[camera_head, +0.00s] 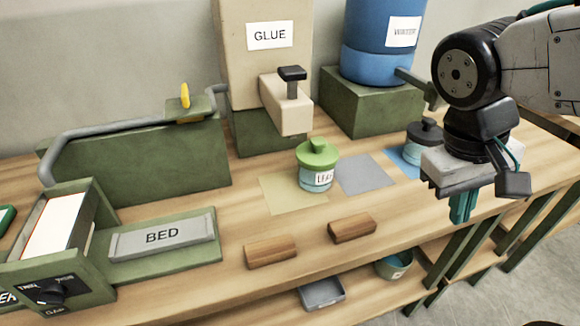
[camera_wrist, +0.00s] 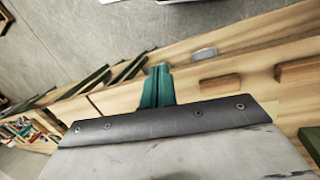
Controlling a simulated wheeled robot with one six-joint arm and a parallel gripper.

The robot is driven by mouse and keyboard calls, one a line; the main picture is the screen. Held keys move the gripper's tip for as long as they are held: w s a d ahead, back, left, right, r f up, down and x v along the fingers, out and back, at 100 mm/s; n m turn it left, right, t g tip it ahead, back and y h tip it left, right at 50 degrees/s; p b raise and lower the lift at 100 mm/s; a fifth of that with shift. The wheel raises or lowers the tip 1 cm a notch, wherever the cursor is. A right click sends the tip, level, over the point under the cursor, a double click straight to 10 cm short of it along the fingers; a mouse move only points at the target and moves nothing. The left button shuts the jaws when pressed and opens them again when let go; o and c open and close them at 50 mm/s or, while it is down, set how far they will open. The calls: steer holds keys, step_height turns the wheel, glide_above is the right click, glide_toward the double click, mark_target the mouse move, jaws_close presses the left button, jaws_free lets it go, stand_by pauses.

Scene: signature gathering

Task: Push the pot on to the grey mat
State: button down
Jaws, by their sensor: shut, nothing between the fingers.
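The pot (camera_head: 316,180) with a green lid and a partly readable label stands upright at the right part of the yellowish mat (camera_head: 280,196). The flat grey mat (camera_head: 366,174) lies just right of it and looks bare. My gripper (camera_head: 460,207) is at the right, near the table's front edge, pointing down with its teal fingers shut and empty. It is well right of the pot and the grey mat. The shut fingers also show in the wrist view (camera_wrist: 158,86); I cannot make out the pot there.
A dark-lidded pot (camera_head: 424,142) stands by a blue mat (camera_head: 399,163), close behind my gripper. Two wooden blocks (camera_head: 271,254) (camera_head: 352,229) lie in front of the mats. The glue dispenser (camera_head: 287,105) overhangs behind the pot. A grey tray (camera_head: 321,293) and a bowl (camera_head: 394,265) sit below.

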mark_target(316, 168)
steer(key=w+a+f+n+t+h, duration=0.2)
steer(key=w+a+h, duration=0.3)
steer(key=a, duration=0.3)
steer(key=w+a+f+n+t+h, duration=0.35)
steer(key=w+a, duration=0.25)
steer(key=a, duration=0.2)
steer(key=s+a+f+n+t, duration=0.1)
steer(key=a+f+t, duration=0.1)
steer(key=a, duration=0.5)
steer(key=s+a+f+n+t+y, duration=0.1)
steer(key=a+f+n+t, duration=0.1)
steer(key=a+t, duration=0.3)
steer(key=s+a+f+n+t+y, duration=0.1)
steer(key=s+a+f+n+t, duration=0.1)
steer(key=a, duration=0.7)
steer(key=shift+a+f+t, duration=0.2)
steer(key=shift+f+t, duration=0.65)
steer(key=shift+f, duration=0.05)
steer(key=shift+w, duration=0.1)
steer(key=x, duration=1.9)
steer(key=d, duration=0.1)
steer(key=w+d, duration=0.1)
steer(key=d, duration=0.1)
steer(key=shift+d+r, duration=0.1)
steer(key=shift+d, duration=0.05)
steer(key=shift+w+d, duration=0.15)
steer(key=shift+d, duration=0.3)
